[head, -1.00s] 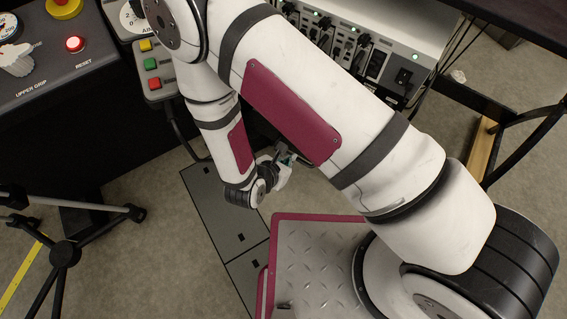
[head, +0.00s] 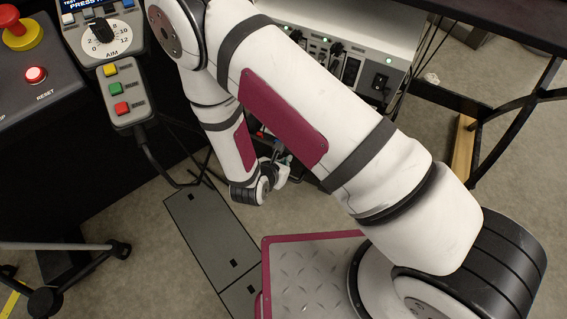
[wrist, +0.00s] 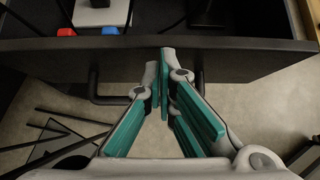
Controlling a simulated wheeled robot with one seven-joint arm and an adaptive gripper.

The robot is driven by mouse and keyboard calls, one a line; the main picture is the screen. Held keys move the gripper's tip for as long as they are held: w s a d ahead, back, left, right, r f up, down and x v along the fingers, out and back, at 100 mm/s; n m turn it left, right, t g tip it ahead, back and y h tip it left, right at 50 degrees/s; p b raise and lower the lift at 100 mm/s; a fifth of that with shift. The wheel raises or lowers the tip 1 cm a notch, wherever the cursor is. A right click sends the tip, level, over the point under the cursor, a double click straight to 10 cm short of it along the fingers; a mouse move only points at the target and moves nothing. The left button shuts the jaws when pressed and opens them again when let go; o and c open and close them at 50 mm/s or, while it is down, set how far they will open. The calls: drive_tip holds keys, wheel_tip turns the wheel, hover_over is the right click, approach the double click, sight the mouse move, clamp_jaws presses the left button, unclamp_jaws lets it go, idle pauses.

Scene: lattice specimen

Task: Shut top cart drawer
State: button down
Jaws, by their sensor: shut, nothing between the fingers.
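The top cart drawer shows in the wrist view as a dark drawer front (wrist: 245,62) running across the picture. It stands open, with part of its inside visible beyond the front. A dark bar handle (wrist: 108,99) is on the near face of the front, partly behind my fingers. My gripper (wrist: 164,55) is shut and empty, its teal-padded fingers pointing at the drawer front. The fingertips overlap the front between the handle's two ends; I cannot tell whether they touch it. In the head view my gripper (head: 283,165) is small, and my arm hides most of the drawer.
Red (wrist: 66,32) and blue (wrist: 109,31) items lie in the drawer. A control pendant (head: 122,95) and a console with a red button (head: 36,75) are at left. A grey instrument box (head: 385,50) is at upper right. Tripod legs (head: 60,260) stand lower left.

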drive_tip(key=w+d+b, duration=0.2)
drive_tip(key=w+d, duration=0.4)
drive_tip(key=w, duration=0.4)
drive_tip(key=shift+w+d, duration=0.15)
drive_tip(key=shift+w, duration=0.2)
